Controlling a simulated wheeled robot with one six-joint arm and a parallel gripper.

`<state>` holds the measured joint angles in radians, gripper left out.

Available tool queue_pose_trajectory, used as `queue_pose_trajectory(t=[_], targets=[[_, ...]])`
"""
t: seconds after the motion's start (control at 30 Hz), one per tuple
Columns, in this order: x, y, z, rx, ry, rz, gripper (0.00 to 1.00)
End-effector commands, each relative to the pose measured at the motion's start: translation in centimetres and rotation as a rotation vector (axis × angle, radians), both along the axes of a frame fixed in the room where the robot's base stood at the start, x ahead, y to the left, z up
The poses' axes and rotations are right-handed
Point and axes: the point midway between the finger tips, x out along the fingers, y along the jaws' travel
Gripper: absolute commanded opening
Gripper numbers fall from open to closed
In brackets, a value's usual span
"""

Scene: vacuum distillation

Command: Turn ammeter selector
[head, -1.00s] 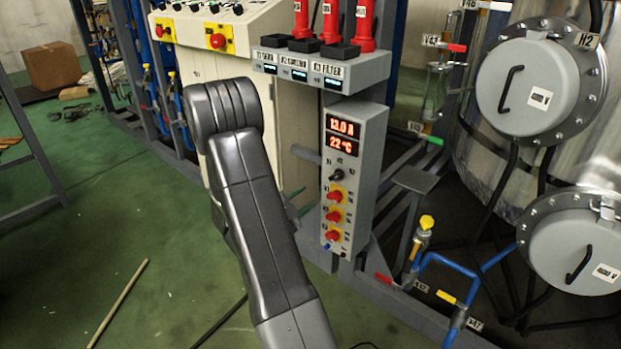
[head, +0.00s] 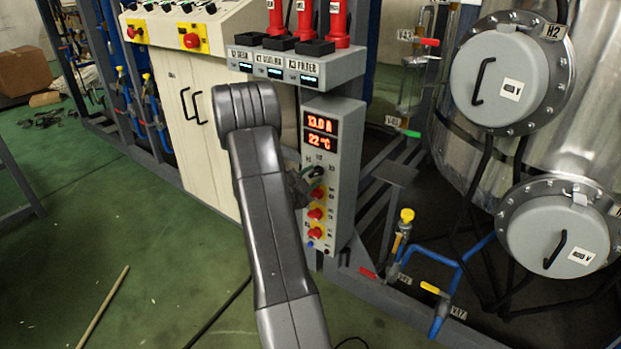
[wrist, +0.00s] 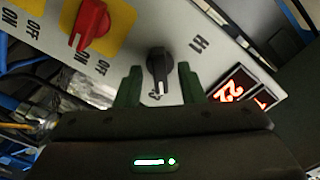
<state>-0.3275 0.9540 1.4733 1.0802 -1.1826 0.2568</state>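The ammeter selector is a small black knob (wrist: 158,70) with a white pointer line, on the grey control panel (head: 346,150). In the wrist view my gripper (wrist: 158,78) is open, with one green finger on each side of the knob. A gap shows on both sides, so the fingers look apart from it. In the head view the knob (head: 318,171) is partly hidden by my gripper (head: 303,185). The red display (head: 320,132) above the knob reads 13.0 A and 22 °C.
Red rotary switches on yellow plates (head: 316,213) sit just below the selector; one red switch (wrist: 90,25) is close to my gripper in the wrist view. A grey box with red bottles (head: 296,66) overhangs the panel. Blue pipes (head: 440,258) stand to the right.

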Motion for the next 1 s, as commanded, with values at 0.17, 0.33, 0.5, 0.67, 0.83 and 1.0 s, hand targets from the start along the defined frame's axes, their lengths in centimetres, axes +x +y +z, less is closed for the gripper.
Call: queue_pose_trajectory(t=[0.17,0.33,0.5,0.67,0.83,1.0], targets=[[-0.02,0.01,-0.01,0.000,0.000,0.000,0.18],[-0.03,0.01,-0.01,0.000,0.000,0.000,0.00],[-0.04,0.01,-0.01,-0.007,0.005,0.000,0.00],[-0.05,0.01,0.01,-0.043,0.031,-0.001,0.00],[-0.05,0.01,0.03,-0.121,0.089,-0.001,0.00],[-0.06,0.00,0.06,-0.237,0.173,-0.001,0.00]])
